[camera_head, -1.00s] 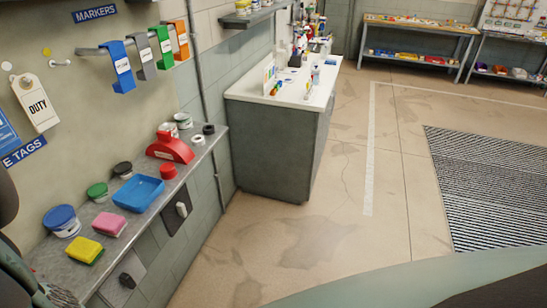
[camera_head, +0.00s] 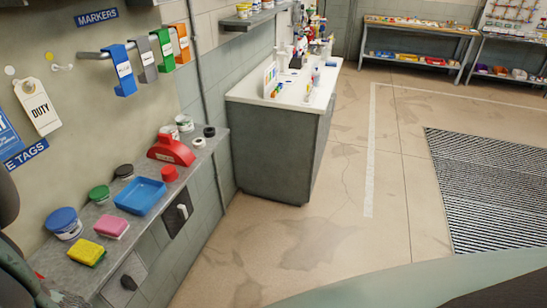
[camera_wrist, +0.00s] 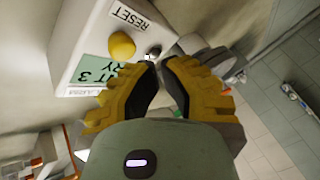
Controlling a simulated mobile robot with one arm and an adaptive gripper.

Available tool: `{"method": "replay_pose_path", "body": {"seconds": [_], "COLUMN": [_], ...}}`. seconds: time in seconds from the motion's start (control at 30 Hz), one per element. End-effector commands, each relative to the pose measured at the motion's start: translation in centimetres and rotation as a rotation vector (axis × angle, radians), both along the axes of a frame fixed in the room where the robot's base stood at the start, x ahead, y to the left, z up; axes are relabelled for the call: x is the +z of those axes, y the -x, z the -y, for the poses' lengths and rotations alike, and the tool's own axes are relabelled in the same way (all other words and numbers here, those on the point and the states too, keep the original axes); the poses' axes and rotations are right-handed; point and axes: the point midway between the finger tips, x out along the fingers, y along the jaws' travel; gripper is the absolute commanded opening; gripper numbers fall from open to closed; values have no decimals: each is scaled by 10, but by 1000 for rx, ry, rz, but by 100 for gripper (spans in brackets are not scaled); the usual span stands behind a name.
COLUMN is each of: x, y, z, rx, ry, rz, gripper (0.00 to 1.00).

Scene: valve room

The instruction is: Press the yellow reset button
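In the wrist view, the yellow reset button (camera_wrist: 122,45) is a round dome on a white box (camera_wrist: 84,42). A RESET label (camera_wrist: 131,15) is beside it. A small dark and silver round part (camera_wrist: 153,52) sits next to the button, just beyond my fingertips. My gripper (camera_wrist: 159,66) has yellow fingers with black pads; the tips come together and hold nothing visible. The tips are beside the button in the picture, to its lower right, and appear apart from it. The button and gripper fingers do not show in the head view.
A green label (camera_wrist: 98,72) is on the box's face. In the head view, a grey wall shelf (camera_head: 84,275) at left carries tubs, sponges and a blue tray (camera_head: 140,196). A white-topped cabinet (camera_head: 275,150) stands beyond.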

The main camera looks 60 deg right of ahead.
Motion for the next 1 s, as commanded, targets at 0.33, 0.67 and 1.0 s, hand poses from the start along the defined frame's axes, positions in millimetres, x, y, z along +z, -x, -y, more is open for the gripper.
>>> {"method": "replay_pose_path", "body": {"seconds": [0.33, 0.67, 1.0], "x": [0, 0, 0], "y": [8, 38, 47], "z": [5, 13, 16], "rx": [-4, -4, -5], "ry": [1, 1, 0], "rz": [-2, -2, 0], "gripper": [0, 0, 0]}}
